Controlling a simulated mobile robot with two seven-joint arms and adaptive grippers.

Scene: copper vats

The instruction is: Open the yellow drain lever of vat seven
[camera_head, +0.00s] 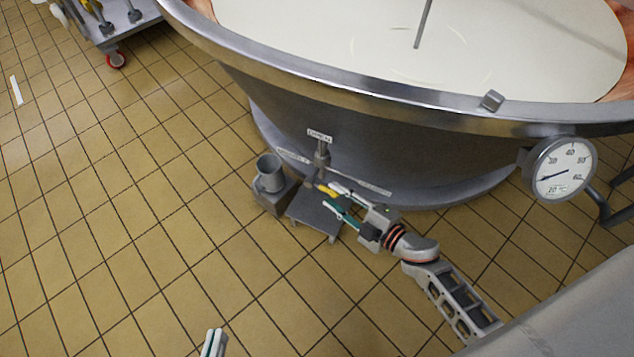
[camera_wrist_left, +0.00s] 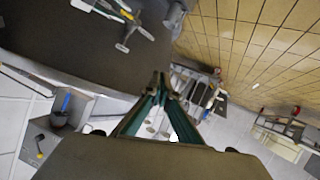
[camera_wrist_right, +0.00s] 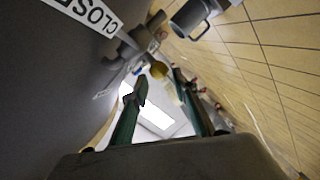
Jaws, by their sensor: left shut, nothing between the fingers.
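The steel vat (camera_head: 390,150) holds white liquid. Its drain valve (camera_head: 322,157) is low on the front, below an OPEN sign (camera_head: 320,137). The yellow lever (camera_head: 328,190) sticks out from the valve; its rounded yellow end shows in the right wrist view (camera_wrist_right: 158,69). My right gripper (camera_head: 337,200) is open at the lever, a finger on each side of the yellow end; whether they touch it I cannot tell. A CLOSED sign (camera_wrist_right: 85,12) shows in the right wrist view. My left gripper (camera_head: 213,342) is shut and empty, away from the vat at the bottom edge.
A grey mug (camera_head: 269,172) stands on a small box left of the valve. A low grey stand (camera_head: 314,214) is below the lever. A dial gauge (camera_head: 562,170) is at the right. A wheeled cart (camera_head: 110,25) is at the upper left.

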